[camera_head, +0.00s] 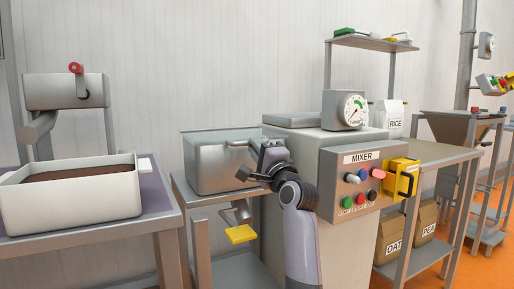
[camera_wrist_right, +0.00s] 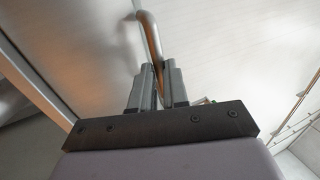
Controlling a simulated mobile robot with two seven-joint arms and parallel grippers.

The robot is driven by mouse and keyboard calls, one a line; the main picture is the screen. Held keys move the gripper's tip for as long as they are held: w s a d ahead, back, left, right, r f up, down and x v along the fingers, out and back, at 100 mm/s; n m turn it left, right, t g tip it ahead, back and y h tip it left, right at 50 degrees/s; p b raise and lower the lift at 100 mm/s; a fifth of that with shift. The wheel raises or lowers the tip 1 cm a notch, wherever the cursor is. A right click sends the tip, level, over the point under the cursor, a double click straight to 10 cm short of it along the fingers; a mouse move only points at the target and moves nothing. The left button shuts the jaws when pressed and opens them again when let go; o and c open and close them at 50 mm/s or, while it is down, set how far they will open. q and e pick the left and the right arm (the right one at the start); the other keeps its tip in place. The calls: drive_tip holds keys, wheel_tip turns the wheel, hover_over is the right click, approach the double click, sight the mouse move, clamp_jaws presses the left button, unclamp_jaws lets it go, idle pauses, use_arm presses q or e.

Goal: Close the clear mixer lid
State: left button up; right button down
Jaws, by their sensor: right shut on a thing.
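The mixer tank (camera_head: 212,170) is a grey metal box left of the mixer's control panel in the head view. A thin, pale, see-through lid (camera_head: 215,135) shows at its top; how far it stands open is hard to tell. A bent metal handle (camera_wrist_right: 149,35) rises between my right gripper's fingers (camera_wrist_right: 157,85) in the wrist view, and the fingers are shut on it. In the head view, my right gripper (camera_head: 258,172) is in front of the tank's right part and hides some of it. My left gripper is not in view.
The mixer panel (camera_head: 361,157) with coloured knobs and a yellow box (camera_head: 401,179) is close to the right of my arm. A yellow pedal-like plate (camera_head: 241,234) is below the tank. A white tray (camera_head: 70,206) of brown material stands at left.

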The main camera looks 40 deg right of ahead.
drive_tip(key=c, duration=1.1)
unclamp_jaws()
drive_tip(key=shift+w+f, duration=0.25)
drive_tip(key=shift+f, duration=0.6)
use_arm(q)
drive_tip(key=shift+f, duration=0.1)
use_arm(e)
drive_tip(key=shift+r, duration=0.1)
drive_tip(key=shift+s, duration=0.1)
use_arm(q)
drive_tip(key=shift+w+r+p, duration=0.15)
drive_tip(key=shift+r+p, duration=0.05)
drive_tip(key=shift+p, duration=0.65)
use_arm(e)
drive_tip(key=v, duration=0.7)
drive_tip(key=shift+s+r, duration=0.1)
drive_tip(key=shift+r, duration=0.1)
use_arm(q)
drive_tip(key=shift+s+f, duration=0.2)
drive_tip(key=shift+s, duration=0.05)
